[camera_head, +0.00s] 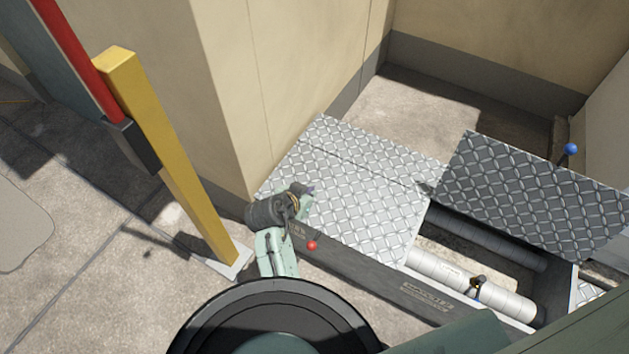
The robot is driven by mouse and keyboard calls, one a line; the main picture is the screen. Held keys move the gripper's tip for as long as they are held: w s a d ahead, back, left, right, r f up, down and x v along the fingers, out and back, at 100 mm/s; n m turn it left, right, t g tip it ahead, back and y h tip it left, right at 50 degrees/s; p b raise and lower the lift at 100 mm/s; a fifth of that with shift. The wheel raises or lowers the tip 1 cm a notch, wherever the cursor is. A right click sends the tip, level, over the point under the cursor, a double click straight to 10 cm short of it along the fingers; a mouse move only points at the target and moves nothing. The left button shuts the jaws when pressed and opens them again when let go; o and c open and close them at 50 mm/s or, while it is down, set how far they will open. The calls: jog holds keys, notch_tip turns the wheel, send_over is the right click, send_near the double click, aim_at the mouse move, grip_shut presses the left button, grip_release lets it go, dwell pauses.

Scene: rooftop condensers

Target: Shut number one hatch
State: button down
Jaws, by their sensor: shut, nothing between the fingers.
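Two diamond-plate hatches belong to a long dark-framed trench. The left hatch (355,205) is bright and appears to lie flat over the trench. The right hatch (530,190) is darker and stands raised and tilted, with its bay open in front of it. A red ball knob (312,245) is at the front edge by the left hatch, and a blue ball knob (571,149) is by the right hatch's far edge. I cannot read which hatch is number one. My gripper (304,191) is shut and empty over the left hatch's left end; its fingertips are small and partly hidden.
White lagged pipes (470,285) with a small valve (478,288) run inside the open bay. A yellow post (165,155) stands left of the beige wall corner (225,100).

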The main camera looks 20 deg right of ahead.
jog(key=shift+s+a+f, duration=0.15)
jog(key=shift+a+f, duration=0.05)
jog(key=shift+f, duration=0.2)
jog(key=shift+s+a+f, duration=0.1)
jog(key=shift+a+f, duration=0.05)
jog(key=shift+f, duration=0.25)
jog(key=shift+r, duration=0.1)
